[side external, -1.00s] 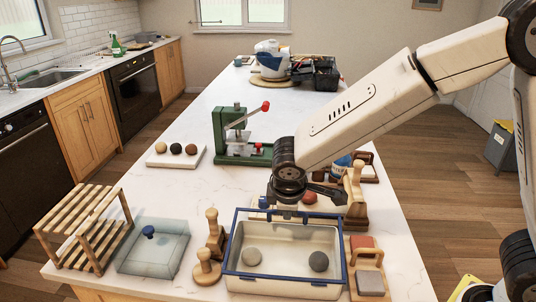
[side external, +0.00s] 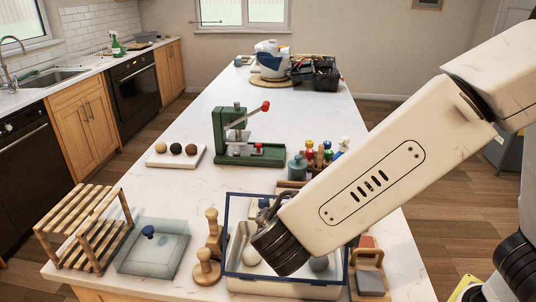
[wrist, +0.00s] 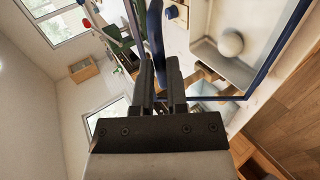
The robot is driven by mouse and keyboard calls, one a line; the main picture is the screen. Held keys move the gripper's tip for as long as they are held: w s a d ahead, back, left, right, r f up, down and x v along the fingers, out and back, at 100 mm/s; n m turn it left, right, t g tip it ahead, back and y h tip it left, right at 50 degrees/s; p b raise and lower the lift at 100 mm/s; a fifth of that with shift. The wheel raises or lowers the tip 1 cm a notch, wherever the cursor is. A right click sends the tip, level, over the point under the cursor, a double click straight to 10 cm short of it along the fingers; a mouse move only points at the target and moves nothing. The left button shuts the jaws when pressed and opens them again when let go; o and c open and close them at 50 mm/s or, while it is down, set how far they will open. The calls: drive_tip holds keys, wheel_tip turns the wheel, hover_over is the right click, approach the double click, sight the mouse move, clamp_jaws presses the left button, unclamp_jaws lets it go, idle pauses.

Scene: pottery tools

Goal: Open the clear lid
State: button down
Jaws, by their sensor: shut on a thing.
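The clear lid (side external: 226,235) has a blue frame over a cream bin (side external: 270,284). Its left side rises toward a raised far edge; my arm hides much of the rest. In the wrist view my gripper (wrist: 160,64) is shut on a blue bar of the lid (wrist: 155,30), which runs in between the fingers. In the side view the fingers are mostly hidden behind my wrist. One ball (wrist: 230,43) shows in the wrist view.
A translucent box (side external: 150,255) with a blue knob and a wooden rack (side external: 85,228) stand left. Wooden stamps (side external: 206,268) are close by the bin's left side. A green press (side external: 240,140) and a white tray with balls (side external: 176,162) stand farther back. The counter between is clear.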

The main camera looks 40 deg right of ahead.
drive_tip(key=s+a+f, duration=0.2)
drive_tip(key=s+a, duration=0.4)
drive_tip(key=s, duration=0.1)
drive_tip(key=shift+a, duration=0.25)
idle(0.4)
drive_tip(key=c, duration=0.6)
unclamp_jaws()
drive_tip(key=shift+w+r, duration=0.1)
drive_tip(key=shift+c, duration=0.2)
drive_tip(key=shift+r, duration=0.1)
drive_tip(key=shift+w, duration=0.1)
